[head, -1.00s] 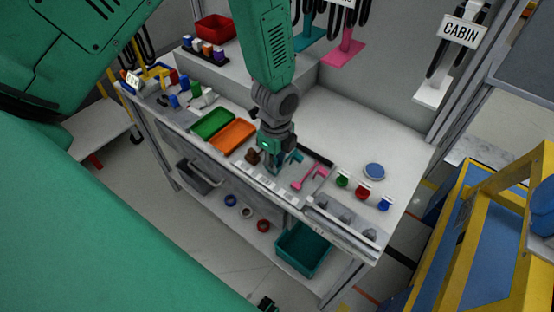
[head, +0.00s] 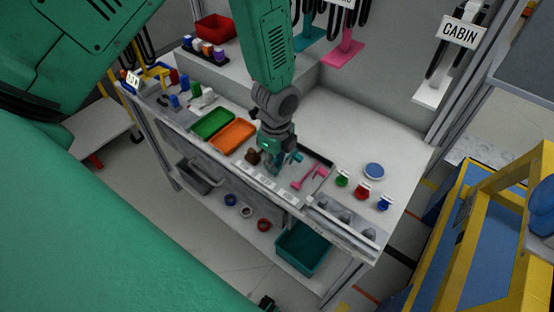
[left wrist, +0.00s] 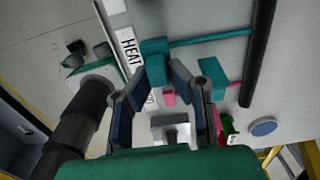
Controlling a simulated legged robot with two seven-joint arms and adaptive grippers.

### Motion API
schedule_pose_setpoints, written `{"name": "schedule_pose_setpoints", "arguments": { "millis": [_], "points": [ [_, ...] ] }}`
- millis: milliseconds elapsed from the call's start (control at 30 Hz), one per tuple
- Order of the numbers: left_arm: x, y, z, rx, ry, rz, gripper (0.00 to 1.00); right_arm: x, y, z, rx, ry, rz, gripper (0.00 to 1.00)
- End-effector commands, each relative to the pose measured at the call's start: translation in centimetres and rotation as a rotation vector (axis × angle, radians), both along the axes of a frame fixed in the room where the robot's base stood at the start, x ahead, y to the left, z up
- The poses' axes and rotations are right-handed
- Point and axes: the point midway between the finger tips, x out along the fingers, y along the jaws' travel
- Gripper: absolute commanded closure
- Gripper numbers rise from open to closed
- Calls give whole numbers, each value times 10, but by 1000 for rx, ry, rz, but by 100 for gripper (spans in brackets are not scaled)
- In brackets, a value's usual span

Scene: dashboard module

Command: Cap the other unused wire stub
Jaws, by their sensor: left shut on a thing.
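My left gripper (head: 273,167) reaches down onto the grey work panel on the bench. In the left wrist view its fingers (left wrist: 158,75) are shut on a teal block (left wrist: 155,62), from which a thin teal wire runs right. A second teal block (left wrist: 212,78) lies just right of the fingers. A pink piece (left wrist: 168,98) shows between the fingers, lower down. In the head view a pink branched wire piece (head: 310,178) lies right of the gripper. I cannot make out a bare wire stub or a cap; the fingers hide part of the panel. My right gripper is not clearly seen.
An orange tray (head: 233,136) and a green tray (head: 212,122) stand left of the gripper. A small brown object (head: 253,156) sits close beside it. Green, red and blue pieces and a blue disc (head: 374,170) are to the right. The back right bench top is clear.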

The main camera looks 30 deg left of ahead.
Motion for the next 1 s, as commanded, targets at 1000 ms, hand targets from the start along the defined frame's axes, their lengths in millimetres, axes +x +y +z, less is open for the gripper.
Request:
{"name": "schedule_pose_setpoints", "arguments": {
  "millis": [1000],
  "points": [
    [0,0,-17,0,0,0,62,0,0,-9,0,0,0,60]
  ]
}}
